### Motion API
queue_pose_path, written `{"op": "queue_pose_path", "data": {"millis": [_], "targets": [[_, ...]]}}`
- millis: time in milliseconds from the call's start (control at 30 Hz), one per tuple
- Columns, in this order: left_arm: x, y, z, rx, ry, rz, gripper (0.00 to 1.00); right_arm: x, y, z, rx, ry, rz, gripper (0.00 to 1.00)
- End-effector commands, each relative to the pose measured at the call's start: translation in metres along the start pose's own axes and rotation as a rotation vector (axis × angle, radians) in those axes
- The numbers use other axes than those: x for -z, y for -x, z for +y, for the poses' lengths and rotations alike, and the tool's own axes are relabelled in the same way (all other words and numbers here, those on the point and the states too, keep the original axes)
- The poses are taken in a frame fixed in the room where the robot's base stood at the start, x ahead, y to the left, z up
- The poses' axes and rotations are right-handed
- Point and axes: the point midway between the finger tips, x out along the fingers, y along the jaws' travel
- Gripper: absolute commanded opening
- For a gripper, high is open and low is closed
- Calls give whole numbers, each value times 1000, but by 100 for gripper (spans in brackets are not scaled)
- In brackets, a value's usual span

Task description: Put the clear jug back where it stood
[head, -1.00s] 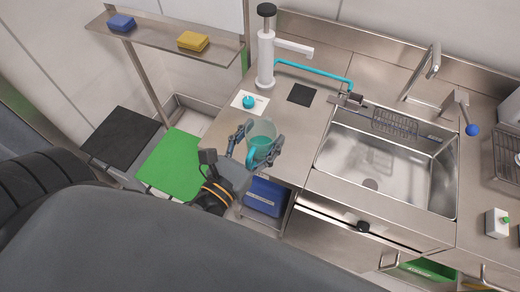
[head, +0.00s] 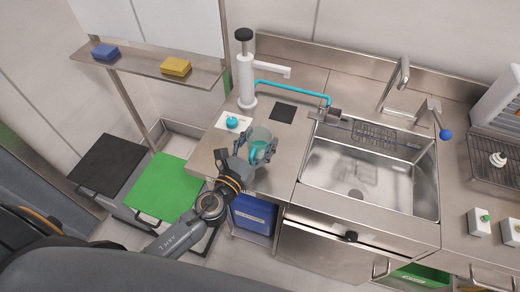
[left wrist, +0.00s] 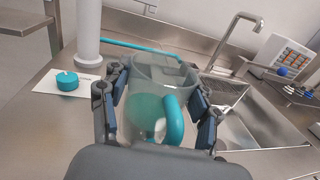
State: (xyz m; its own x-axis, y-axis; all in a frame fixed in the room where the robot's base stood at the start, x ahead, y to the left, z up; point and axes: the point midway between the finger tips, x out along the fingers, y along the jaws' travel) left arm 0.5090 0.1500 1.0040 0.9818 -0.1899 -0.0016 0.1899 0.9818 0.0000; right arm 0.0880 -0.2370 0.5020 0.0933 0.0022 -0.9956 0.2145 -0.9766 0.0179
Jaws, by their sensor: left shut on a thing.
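The clear jug (head: 261,136), see-through with a teal handle, is held at the left part of the steel counter. My left gripper (head: 257,147) is shut on it, one finger on each side. In the left wrist view the jug (left wrist: 158,72) looks upright, with its teal handle (left wrist: 173,118) towards me. I cannot tell whether its base touches the counter. A black square (head: 283,112) lies bare on the counter, behind and right of the jug. My right gripper is not in view.
A white pump (head: 246,80) with a teal hose (head: 292,88) stands behind. A teal cap on a white card (head: 224,126) lies left of the jug. The sink (head: 370,180) is to the right. A shelf (head: 135,66) with sponges hangs at upper left.

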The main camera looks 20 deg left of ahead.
Motion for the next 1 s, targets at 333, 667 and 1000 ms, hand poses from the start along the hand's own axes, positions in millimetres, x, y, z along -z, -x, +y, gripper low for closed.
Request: {"op": "queue_pose_path", "data": {"millis": [333, 667, 1000], "targets": [[41, -10, 2, 0, -2, 0, 24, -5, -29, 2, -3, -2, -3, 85], [42, -10, 2, 0, 0, -1, 24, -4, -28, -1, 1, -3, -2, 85], [45, -10, 2, 0, 0, 0, 84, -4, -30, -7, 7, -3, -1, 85]]}}
